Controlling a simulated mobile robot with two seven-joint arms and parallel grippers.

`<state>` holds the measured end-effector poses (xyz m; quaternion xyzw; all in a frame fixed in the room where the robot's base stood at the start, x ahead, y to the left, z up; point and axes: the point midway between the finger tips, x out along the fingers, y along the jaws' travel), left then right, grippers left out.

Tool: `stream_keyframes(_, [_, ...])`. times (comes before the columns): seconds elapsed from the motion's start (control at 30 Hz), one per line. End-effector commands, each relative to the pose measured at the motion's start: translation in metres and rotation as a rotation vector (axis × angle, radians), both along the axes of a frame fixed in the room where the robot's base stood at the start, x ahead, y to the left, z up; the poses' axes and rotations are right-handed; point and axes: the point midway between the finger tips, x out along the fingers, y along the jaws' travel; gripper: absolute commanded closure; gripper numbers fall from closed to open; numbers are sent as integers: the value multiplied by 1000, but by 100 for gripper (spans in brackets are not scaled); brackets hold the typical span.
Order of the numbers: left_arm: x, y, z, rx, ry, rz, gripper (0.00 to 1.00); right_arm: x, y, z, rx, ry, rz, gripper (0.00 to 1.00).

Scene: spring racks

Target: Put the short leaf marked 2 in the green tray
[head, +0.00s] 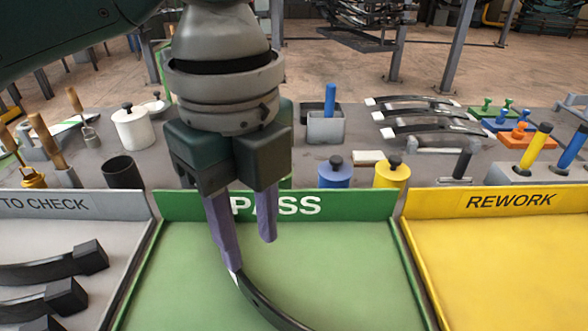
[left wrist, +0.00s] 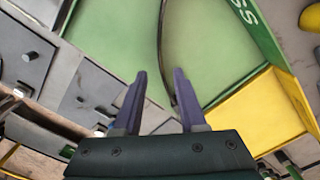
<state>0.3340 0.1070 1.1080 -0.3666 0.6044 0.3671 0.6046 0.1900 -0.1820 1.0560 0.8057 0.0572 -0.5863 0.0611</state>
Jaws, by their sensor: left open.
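The green tray (head: 345,270), labelled PASS, is front centre in the head view; it also shows in the left wrist view (left wrist: 215,45). One dark curved leaf (head: 262,302) with a white end lies in it, and it shows as a thin dark curve in the left wrist view (left wrist: 161,45). Its number cannot be read. My left gripper (head: 250,256) points down over the tray with its purple fingers apart. One fingertip overlaps the leaf's white end in the head view; nothing is held between the fingers. My right gripper is out of view.
The grey TO CHECK tray (head: 125,206) on the left holds dark leaves with block ends (head: 50,268). The yellow REWORK tray (head: 500,265) is on the right. Behind stand a blue pot (head: 334,175), a yellow pot (head: 390,175) and a rack of leaves (head: 425,115).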

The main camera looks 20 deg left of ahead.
Motion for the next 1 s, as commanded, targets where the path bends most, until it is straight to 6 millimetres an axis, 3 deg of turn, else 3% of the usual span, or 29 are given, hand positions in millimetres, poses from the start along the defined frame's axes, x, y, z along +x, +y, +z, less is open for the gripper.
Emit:
stream_keyframes(0.17, [-2,-2,2,-9,-1,8,59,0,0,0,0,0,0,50])
stream_keyframes(0.27, [-12,-15,-6,-56,-5,61,59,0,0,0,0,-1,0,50])
stream_keyframes(0.4, [-39,-45,-23,-201,-16,284,59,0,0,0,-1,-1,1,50])
stream_keyframes(0.53, [-61,-56,-32,-344,-24,648,59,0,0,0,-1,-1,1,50])
stream_keyframes(0.67, [-82,-33,-41,-410,-35,1078,59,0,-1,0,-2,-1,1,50])
stream_keyframes(0.8, [-107,15,-49,-392,-86,1496,59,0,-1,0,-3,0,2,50])
stream_keyframes(1.0, [-138,68,-52,-321,-178,1818,59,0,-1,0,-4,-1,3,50])
